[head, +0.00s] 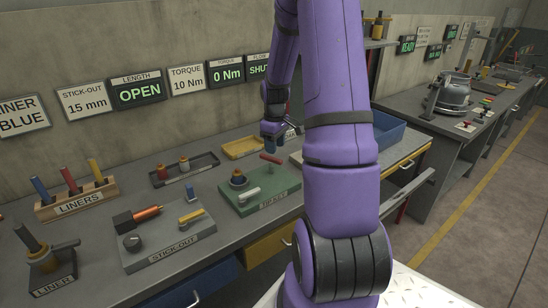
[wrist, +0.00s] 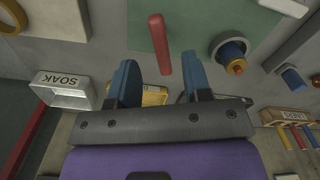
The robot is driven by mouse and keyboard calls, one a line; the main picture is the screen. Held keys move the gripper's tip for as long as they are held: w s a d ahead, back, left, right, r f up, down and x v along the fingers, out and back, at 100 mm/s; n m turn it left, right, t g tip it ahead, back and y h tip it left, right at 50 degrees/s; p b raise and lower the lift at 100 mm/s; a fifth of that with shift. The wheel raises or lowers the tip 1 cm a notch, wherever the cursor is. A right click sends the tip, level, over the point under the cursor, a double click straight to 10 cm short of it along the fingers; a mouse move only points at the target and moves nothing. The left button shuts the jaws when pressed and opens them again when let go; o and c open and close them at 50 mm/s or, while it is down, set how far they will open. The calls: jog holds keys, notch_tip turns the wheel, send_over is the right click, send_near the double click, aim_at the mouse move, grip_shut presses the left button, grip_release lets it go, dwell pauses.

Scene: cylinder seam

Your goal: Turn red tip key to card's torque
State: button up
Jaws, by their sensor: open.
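The red key (head: 271,158) stands out over the back right part of a green block (head: 268,188) on the bench. In the wrist view the red key (wrist: 159,40) is a plain red bar over the green block (wrist: 185,22), and its near end lies between my fingertips. My gripper (head: 273,143) is open, just above and behind the key in the head view. Its blue fingers (wrist: 158,66) are spread and empty; contact with the key cannot be told. A card (head: 187,81) reads torque 10 Nm. The display (head: 225,72) beside it reads 0 Nm.
A blue and brass fitting (head: 238,179) and a pale lever (head: 250,194) stand on the green block. A yellow tray (head: 243,148) lies behind, a blue bin (head: 388,134) to the right, and the grey stick-out fixture (head: 168,240) to the left. My arm hides part of the bench.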

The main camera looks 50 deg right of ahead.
aim_at(275, 158)
jog(key=shift+f, duration=2.5)
grip_shut()
